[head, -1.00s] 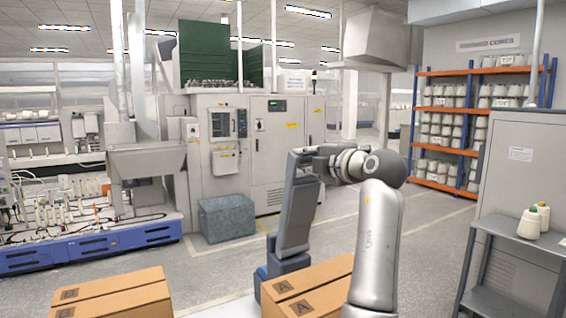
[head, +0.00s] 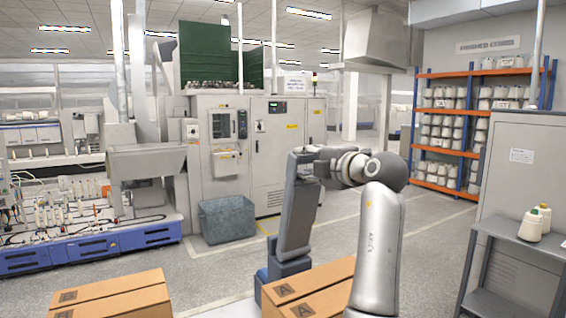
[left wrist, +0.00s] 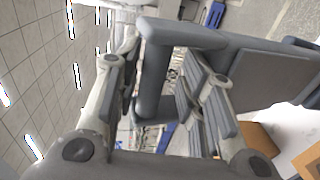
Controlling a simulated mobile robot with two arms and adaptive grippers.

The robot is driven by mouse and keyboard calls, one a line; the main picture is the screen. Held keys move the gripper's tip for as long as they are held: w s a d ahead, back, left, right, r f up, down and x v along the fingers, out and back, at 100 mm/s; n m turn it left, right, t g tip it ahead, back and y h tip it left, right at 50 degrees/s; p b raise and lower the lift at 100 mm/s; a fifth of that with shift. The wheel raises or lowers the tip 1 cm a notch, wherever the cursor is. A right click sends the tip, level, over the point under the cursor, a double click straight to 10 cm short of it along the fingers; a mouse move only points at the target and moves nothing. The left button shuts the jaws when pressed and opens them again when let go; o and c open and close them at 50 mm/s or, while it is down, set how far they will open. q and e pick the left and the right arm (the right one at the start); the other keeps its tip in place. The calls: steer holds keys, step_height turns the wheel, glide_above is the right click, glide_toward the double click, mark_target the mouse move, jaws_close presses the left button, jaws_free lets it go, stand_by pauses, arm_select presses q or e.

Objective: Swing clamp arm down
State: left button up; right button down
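The clamp arm (head: 297,210) is a flat grey panel standing nearly upright, slightly tilted, on a blue-grey base in the head view. In the left wrist view the clamp arm (left wrist: 270,72) lies at the right, with a thick grey handle bar (left wrist: 154,82) at its end. My left gripper (head: 318,162) is at the top of the clamp arm. In the left wrist view my left gripper (left wrist: 160,95) has its fingers apart on either side of the bar, with a gap showing beside it. Contact cannot be told. My right gripper is not in view.
Cardboard box A (head: 315,292) stands beside the clamp base, and box B (head: 115,296) is at the lower left. A white surface shows between them. The floor behind is mostly open.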

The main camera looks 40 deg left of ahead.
arm_select(q)
steer(key=shift+f, duration=0.1)
steer(key=s+d+f+b, duration=0.1)
steer(key=s+d+b, duration=0.1)
steer(key=d, duration=0.6)
steer(key=s+d+f+b, duration=0.1)
steer(key=d+b, duration=0.3)
steer(key=d, duration=0.4)
steer(key=shift+s+f, duration=0.4)
steer(key=shift+s, duration=0.4)
stand_by(0.6)
steer(key=shift+d, duration=0.2)
steer(key=shift+r, duration=0.1)
